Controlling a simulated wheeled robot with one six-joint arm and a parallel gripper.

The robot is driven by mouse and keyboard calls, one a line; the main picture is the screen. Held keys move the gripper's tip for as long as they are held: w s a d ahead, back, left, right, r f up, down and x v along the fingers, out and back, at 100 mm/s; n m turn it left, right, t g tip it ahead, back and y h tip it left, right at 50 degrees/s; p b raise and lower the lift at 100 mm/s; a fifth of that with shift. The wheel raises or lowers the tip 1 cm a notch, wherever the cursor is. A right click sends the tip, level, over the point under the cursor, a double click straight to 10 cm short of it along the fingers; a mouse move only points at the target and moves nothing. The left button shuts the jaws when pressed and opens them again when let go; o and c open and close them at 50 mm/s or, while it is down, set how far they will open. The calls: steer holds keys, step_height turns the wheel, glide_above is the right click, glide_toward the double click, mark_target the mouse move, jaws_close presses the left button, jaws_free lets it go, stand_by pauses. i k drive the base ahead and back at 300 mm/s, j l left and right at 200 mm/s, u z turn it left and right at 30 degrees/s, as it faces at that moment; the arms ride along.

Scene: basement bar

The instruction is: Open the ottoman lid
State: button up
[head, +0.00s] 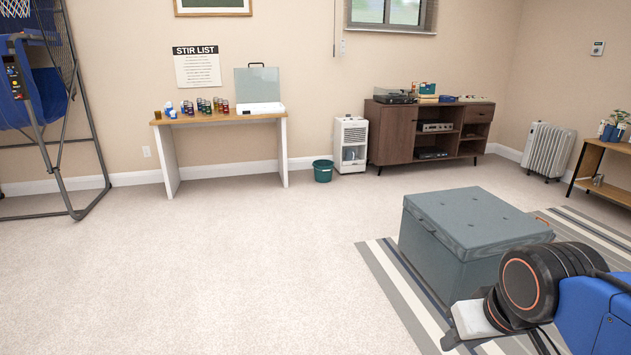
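The ottoman (435,257) is a grey-blue box standing on a striped rug at the lower right of the head view. Its padded lid (476,219) lies flat and shut on top, with several button tufts. My arm comes in from the lower right and covers the ottoman's near right part. The end of my arm, where my gripper (455,330) seems to be, shows as a pale block with a dark tip in front of the ottoman's near side. Its fingers cannot be made out.
The striped rug (393,290) lies under the ottoman. Open carpet (220,270) fills the left and middle. A narrow table (222,118) with small glasses, a green bin (322,171), a white appliance (350,145) and a brown cabinet (395,130) stand along the back wall.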

mark_target(473, 223)
steer(key=i+l, duration=0.1)
steer(key=i, duration=1.25)
steer(key=i+l, duration=0.2)
steer(key=l, duration=0.2)
steer(key=i+l+z, duration=0.15)
steer(key=l, duration=0.2)
steer(key=i+l, duration=0.2)
steer(key=l, duration=0.2)
steer(key=i+l+z, duration=0.1)
steer(key=l, duration=0.25)
steer(key=i, duration=0.1)
